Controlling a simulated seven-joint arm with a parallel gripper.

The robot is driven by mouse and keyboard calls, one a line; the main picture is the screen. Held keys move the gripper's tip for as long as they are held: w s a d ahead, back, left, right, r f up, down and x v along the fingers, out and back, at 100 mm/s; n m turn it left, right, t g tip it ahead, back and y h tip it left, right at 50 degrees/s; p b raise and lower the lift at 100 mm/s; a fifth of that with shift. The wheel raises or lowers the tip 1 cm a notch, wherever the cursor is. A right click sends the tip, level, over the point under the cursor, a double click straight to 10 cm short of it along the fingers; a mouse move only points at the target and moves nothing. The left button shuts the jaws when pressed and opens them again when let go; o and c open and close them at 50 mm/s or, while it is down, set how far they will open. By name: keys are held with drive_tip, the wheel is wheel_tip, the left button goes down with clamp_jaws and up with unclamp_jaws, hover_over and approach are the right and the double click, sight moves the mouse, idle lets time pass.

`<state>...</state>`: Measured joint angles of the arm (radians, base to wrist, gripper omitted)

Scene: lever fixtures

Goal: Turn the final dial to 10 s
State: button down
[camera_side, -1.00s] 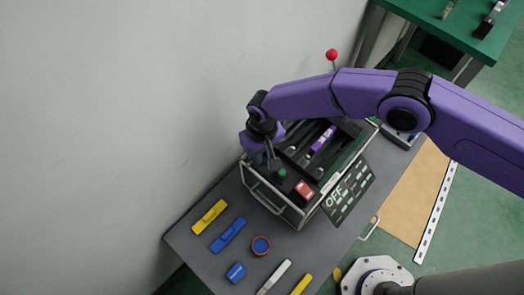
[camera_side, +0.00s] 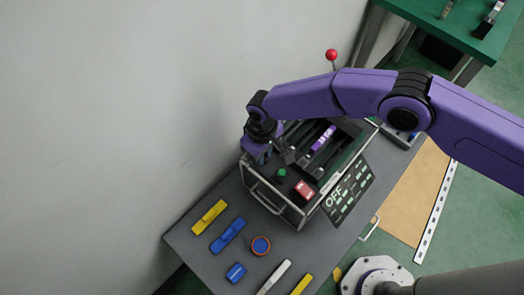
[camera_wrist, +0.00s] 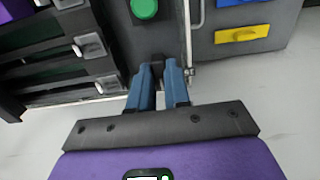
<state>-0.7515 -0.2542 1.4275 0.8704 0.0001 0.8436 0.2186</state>
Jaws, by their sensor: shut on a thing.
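The fixture box (camera_side: 282,208) stands on the grey table with a metal handle on its front. My gripper (camera_wrist: 160,72) is over its far left corner. In the wrist view, its two blue fingers are closed around a small dark knob, which looks like the final dial (camera_wrist: 157,60). The knob is mostly hidden by the fingers, and I cannot read its setting. In the side view my wrist hides the fingertips and the dial. A green button (camera_side: 282,173) sits close by; it also shows in the wrist view (camera_wrist: 144,8).
Dark slider tracks (camera_wrist: 70,55) lie beside the dial. Yellow (camera_side: 208,217) and blue (camera_side: 228,235) pieces lie in front. A wall stands close on the left.

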drive_tip(key=c, duration=1.1)
unclamp_jaws()
drive_tip(key=shift+r, duration=0.15)
drive_tip(key=shift+r, duration=8.6)
